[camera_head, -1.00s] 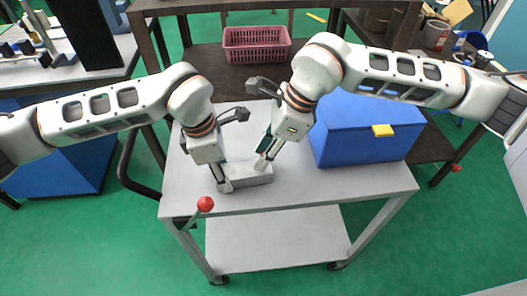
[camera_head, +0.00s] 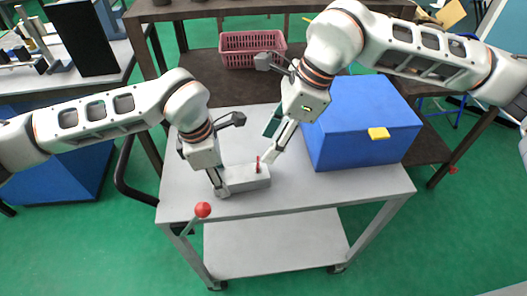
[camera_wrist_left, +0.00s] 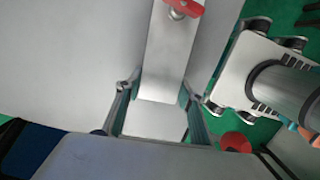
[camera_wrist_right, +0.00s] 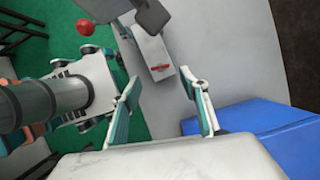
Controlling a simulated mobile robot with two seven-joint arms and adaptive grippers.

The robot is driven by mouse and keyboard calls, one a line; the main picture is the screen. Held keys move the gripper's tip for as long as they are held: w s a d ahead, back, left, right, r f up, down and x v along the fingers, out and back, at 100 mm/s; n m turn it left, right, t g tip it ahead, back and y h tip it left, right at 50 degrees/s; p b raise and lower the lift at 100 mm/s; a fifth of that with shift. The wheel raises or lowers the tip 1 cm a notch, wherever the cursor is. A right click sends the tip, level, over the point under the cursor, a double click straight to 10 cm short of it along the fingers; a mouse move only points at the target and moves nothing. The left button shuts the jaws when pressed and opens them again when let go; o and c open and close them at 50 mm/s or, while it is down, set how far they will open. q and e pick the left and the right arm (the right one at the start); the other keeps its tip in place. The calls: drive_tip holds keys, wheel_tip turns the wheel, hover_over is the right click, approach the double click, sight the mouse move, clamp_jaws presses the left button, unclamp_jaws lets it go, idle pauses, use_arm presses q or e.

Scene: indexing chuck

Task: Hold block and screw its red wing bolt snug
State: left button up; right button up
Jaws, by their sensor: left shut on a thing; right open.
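The light grey block (camera_head: 243,179) lies on the cart top, and its red wing bolt (camera_head: 258,165) stands up near its right end. My left gripper (camera_head: 219,190) is shut on the block's left end; the left wrist view shows its fingers on both sides of the block (camera_wrist_left: 168,55), with the red wing bolt (camera_wrist_left: 184,7) at the top edge. My right gripper (camera_head: 271,155) is open and empty, just right of and above the block. In the right wrist view, the red wing bolt (camera_wrist_right: 160,68) lies on the block (camera_wrist_right: 152,50), beyond the open fingers (camera_wrist_right: 168,100). How deep the bolt sits cannot be told.
A blue box (camera_head: 355,135) with a yellow latch stands on the cart top (camera_head: 320,187), close to the right of my right gripper. A red ball-topped lever (camera_head: 203,209) is at the cart's front edge. A pink basket (camera_head: 250,48) sits on the table behind.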

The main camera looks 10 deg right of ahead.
drive_tip(key=shift+v, duration=2.8)
use_arm(q)
drive_tip(key=o, duration=1.2)
drive_tip(key=shift+c, duration=0.2)
